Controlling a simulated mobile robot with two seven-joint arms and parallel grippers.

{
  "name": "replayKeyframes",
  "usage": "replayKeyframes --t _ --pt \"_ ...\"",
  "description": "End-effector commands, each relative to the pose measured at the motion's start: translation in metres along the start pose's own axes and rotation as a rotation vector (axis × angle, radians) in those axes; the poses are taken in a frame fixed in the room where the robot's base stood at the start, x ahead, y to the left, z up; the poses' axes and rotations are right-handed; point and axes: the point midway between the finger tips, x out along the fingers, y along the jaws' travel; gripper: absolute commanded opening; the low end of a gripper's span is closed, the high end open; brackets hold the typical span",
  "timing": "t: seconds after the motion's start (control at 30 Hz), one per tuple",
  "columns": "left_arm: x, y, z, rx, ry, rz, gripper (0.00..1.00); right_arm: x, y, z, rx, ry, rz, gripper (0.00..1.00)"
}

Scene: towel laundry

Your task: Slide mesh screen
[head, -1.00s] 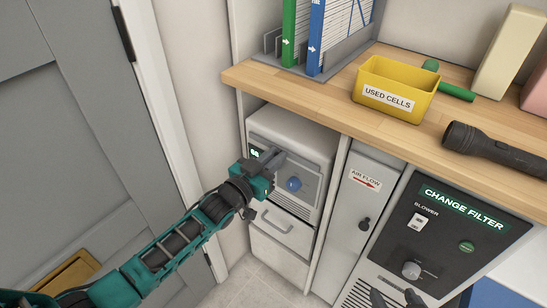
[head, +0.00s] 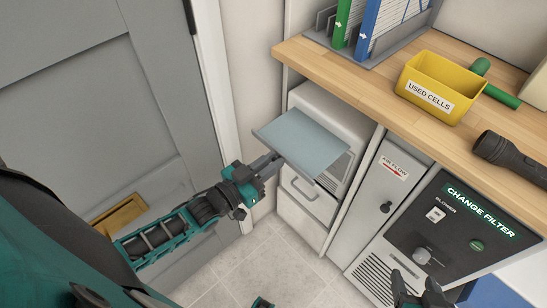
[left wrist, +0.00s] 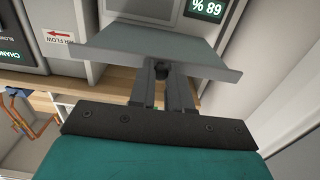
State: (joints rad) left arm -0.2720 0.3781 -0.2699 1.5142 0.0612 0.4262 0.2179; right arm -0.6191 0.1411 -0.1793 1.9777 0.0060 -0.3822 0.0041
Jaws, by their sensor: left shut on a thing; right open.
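A flat grey-blue panel, apparently the mesh screen (head: 305,142), is held out in front of a white machine (head: 333,110) under the worktop. My left gripper (head: 268,163) is shut on its near edge. In the left wrist view the panel (left wrist: 150,45) spans the fingers (left wrist: 162,85), below a display reading 89 %. The panel covers much of the machine's front, and I cannot tell whether its far edge is still inside. My right gripper (head: 416,290) is open and empty at the lower right, before the filter cabinet.
The wooden worktop (head: 380,75) carries a yellow "USED CELLS" bin (head: 433,75), a flashlight (head: 510,158) and binders. A narrow "AIR FLOW" door (head: 385,185) and a "CHANGE FILTER" panel (head: 455,235) stand right of the machine. A grey door (head: 90,100) is left; floor is clear between.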

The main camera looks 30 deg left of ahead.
Motion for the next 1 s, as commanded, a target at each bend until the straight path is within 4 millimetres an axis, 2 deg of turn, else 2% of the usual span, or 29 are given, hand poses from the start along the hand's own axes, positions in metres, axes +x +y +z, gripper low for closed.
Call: replayKeyframes --t 0.03,0.07,0.33,0.67,0.77,1.0 --pt "0.0 0.0 0.001 0.0 -0.002 0.0 0.0 0.0 0.0 0.0 0.0 0.001 0.0 0.64" --pt "0.0 0.0 0.001 0.0 -0.002 0.0 0.19 0.0 0.0 -0.001 0.0 0.002 0.0 0.64" --pt "0.0 0.0 0.0 -0.001 0.0 0.0 0.44 0.001 0.0 -0.004 -0.001 0.008 0.0 0.64" --pt "-0.005 0.0 0.001 -0.001 -0.002 0.0 0.44 0.0 0.001 -0.005 -0.007 0.008 -0.001 0.64" --pt "-0.018 0.0 0.0 -0.001 -0.003 0.0 0.44 -0.001 0.001 -0.006 -0.008 0.008 -0.001 0.64" --pt "-0.069 0.0 0.001 -0.003 -0.006 0.0 0.44 -0.003 0.002 -0.01 -0.011 0.015 0.001 0.64"
